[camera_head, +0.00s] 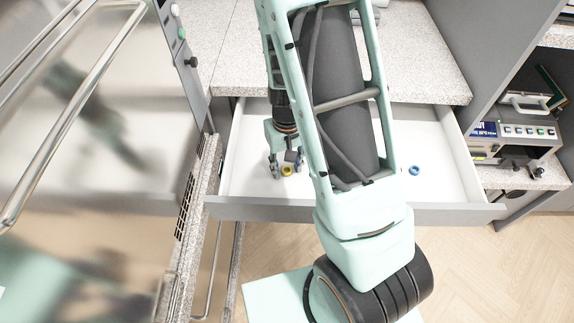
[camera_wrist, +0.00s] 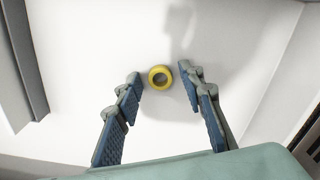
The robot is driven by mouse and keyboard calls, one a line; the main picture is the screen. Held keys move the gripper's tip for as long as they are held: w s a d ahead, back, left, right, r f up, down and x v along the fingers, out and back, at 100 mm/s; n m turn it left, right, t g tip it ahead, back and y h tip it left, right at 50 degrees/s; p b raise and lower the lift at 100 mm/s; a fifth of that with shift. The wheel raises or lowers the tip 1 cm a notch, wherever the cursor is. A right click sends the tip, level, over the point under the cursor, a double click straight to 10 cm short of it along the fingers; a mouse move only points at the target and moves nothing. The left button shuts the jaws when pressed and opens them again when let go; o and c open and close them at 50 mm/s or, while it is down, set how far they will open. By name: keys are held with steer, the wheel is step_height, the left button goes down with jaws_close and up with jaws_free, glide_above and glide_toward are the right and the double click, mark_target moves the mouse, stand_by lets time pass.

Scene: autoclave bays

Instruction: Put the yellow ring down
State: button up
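The yellow ring (camera_head: 286,170) is in the open white drawer (camera_head: 245,160), left of its middle and near the front wall. In the wrist view the yellow ring (camera_wrist: 160,77) lies flat, with its hole facing the camera, and appears to rest on the drawer floor. My gripper (camera_head: 285,162) reaches down into the drawer. In the wrist view my gripper (camera_wrist: 160,74) is open, its blue-padded fingertips on either side of the ring with a small gap at each side. Nothing is held.
A blue ring (camera_head: 414,170) lies in the drawer's right part. A speckled counter (camera_head: 425,60) is above the drawer's back. A steel door with a bar handle (camera_head: 75,110) stands at left. A grey device (camera_head: 515,140) sits on a shelf at right.

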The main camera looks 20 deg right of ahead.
step_height(320, 180, up, 12)
steer(key=p, duration=0.1)
steer(key=shift+r+p, duration=0.15)
steer(key=shift+p, duration=0.25)
stand_by(0.3)
stand_by(0.3)
